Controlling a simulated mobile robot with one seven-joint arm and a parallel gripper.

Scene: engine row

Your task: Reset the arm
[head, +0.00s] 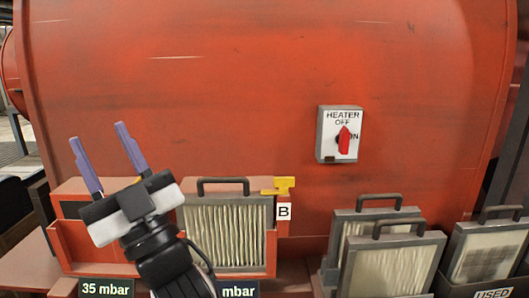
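My gripper (98,134) is raised at the left in front of the red engine wall. Its two purple fingers are spread apart, with nothing visible between them. My gripper's body and wrist hide part of the left slot of the red filter housing (88,256) below. A framed pleated filter (228,232) with a dark handle sits in the slot to the right of my wrist, beside a yellow latch (280,186) and a "B" tag.
A heater switch (340,134) with a red knob, standing about upright, is on the wall. Two handled filters (392,270) stand at lower right. A greyer filter (487,252) stands in a bin marked "USED" (492,294). The wall around the switch is clear.

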